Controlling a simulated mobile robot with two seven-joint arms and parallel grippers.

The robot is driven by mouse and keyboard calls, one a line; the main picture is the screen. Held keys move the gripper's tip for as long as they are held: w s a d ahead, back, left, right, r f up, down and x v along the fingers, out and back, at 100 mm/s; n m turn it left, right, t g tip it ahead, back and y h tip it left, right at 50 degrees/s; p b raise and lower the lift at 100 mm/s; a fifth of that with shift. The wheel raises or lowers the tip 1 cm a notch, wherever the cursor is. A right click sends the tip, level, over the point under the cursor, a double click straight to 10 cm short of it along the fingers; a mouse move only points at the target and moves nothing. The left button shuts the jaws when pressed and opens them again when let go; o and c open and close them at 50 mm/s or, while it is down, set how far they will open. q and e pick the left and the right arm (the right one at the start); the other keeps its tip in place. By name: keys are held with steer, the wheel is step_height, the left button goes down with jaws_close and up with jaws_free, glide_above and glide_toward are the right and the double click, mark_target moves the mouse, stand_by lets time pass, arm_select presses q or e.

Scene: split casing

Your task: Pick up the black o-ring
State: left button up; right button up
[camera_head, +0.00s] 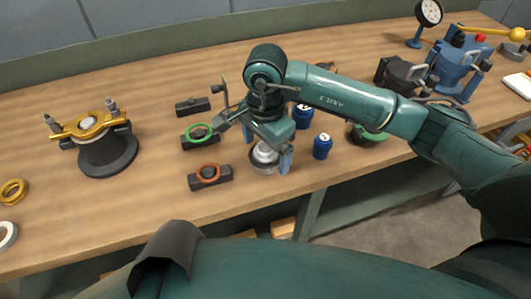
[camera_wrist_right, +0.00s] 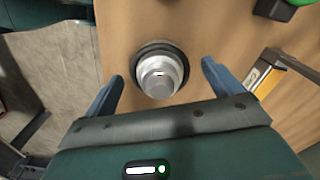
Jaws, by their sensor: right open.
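My right gripper (camera_head: 270,155) is open above a silver domed metal part (camera_head: 264,152) near the table's front edge. In the right wrist view, the fingers of my right gripper (camera_wrist_right: 163,85) stand apart on either side of this silver part (camera_wrist_right: 158,74), with nothing between them gripped. A dark ring-shaped rim (camera_wrist_right: 180,52) surrounds the silver part; I cannot tell if it is the black o-ring or part of the casing. A black block (camera_head: 193,106) lies behind the ringed blocks; any black ring on it is too dark to make out. My left gripper is not in view.
A green ring (camera_head: 200,132) and an orange ring (camera_head: 208,173) rest on black blocks left of my gripper. Blue bottles (camera_head: 322,147) stand close on the right. A gold-topped casing (camera_head: 90,125) stands at left. Free tabletop lies between it and the blocks.

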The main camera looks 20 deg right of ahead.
steer(key=c, duration=1)
steer(key=shift+r, duration=0.1)
